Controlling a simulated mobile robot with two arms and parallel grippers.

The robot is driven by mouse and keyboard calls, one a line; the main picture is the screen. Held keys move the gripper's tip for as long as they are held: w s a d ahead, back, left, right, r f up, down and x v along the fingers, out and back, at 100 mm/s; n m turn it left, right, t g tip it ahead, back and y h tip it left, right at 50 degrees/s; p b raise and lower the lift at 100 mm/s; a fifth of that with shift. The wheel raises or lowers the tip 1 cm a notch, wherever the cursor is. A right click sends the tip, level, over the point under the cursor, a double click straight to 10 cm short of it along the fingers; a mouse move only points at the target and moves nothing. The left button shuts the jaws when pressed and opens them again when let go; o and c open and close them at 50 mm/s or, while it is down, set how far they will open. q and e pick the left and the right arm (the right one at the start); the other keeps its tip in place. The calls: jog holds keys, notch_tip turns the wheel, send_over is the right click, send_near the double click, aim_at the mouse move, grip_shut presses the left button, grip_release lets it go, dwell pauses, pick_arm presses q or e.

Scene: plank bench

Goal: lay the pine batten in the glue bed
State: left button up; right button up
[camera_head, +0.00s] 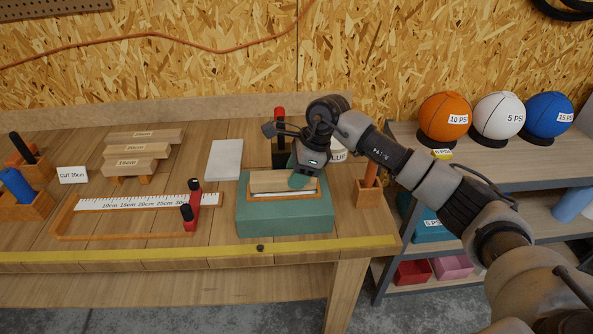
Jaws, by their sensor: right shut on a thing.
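The pine batten (278,179) is a short pale wooden bar. It lies level over the glue bed (285,215), a green block with a pale, wood-edged recess in its top. My right gripper (301,180) is shut on the batten near its right end, and the fingers hide that end. I cannot tell whether the batten's underside touches the bed. My left gripper is not in view.
A ruler jig (134,203) with red-and-black clamps lies left of the bed. Stacked wooden pieces (139,152) and a grey plate (225,159) stand behind. A wooden holder (368,193) is close on the right. A yellow strip (200,253) lines the front edge.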

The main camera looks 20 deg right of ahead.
dwell(0.8)
jog(key=shift+f+b, duration=0.85)
jog(key=shift+b, duration=0.2)
jog(key=o, duration=1)
jog(key=shift+o, duration=0.2)
jog(key=b+v, duration=0.2)
jog(key=v, duration=0.8)
jog(key=shift+d, duration=0.1)
jog(key=shift+s+d+r, duration=0.1)
jog(key=shift+r, duration=0.25)
